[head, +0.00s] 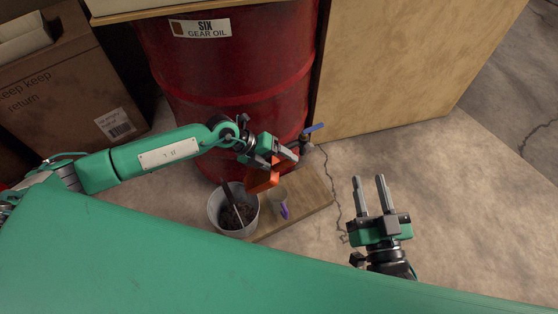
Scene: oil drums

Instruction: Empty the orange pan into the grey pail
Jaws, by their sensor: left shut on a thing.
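The orange pan (262,181) is held in my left gripper (282,160), which is shut on it. The pan is tilted and sits above and just right of the grey pail (214,208). The pail stands upright on the floor beside a wooden board. Dark material and a dark stick-like thing show inside the pail. What the pan holds is hidden from this angle. My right gripper (370,194) is open and empty over the bare floor to the right.
A red oil drum (235,70) with a blue-handled tap (312,129) stands behind. The wooden board (312,192) bears a small cup-like thing with a purple part (284,211). A cardboard box (65,90) is at left, a plywood panel (400,65) at right. The right floor is clear.

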